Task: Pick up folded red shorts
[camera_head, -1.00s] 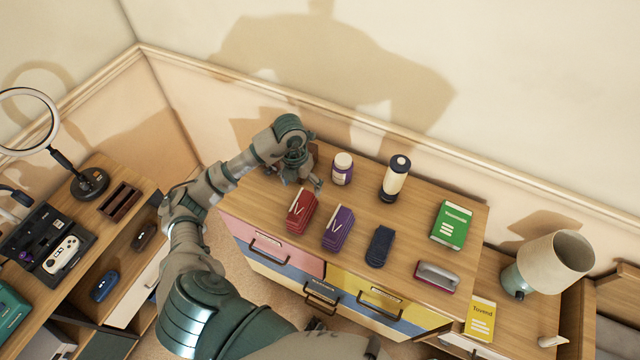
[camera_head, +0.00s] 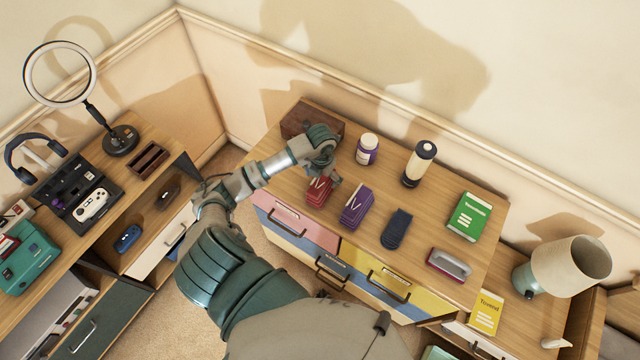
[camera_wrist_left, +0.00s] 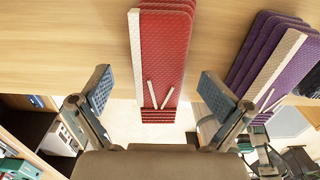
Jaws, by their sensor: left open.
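The folded red shorts (camera_head: 318,192) lie on top of the wooden dresser, at the left end of a row of folded clothes. They show large in the left wrist view (camera_wrist_left: 170,50), as a stacked red bundle with a white strip along one side. My left gripper (camera_head: 329,184) is over the shorts in the head view and hides part of them. In the left wrist view my left gripper (camera_wrist_left: 157,92) is open, one finger on each side of the bundle's near end, with nothing held. My right gripper is not in view.
Folded purple clothes (camera_head: 357,205) lie close right of the red ones, then a dark blue folded item (camera_head: 396,228). A brown box (camera_head: 312,118), a purple-white jar (camera_head: 367,149) and a cylinder (camera_head: 418,163) stand behind. A green book (camera_head: 467,216) and brush (camera_head: 449,264) are farther right.

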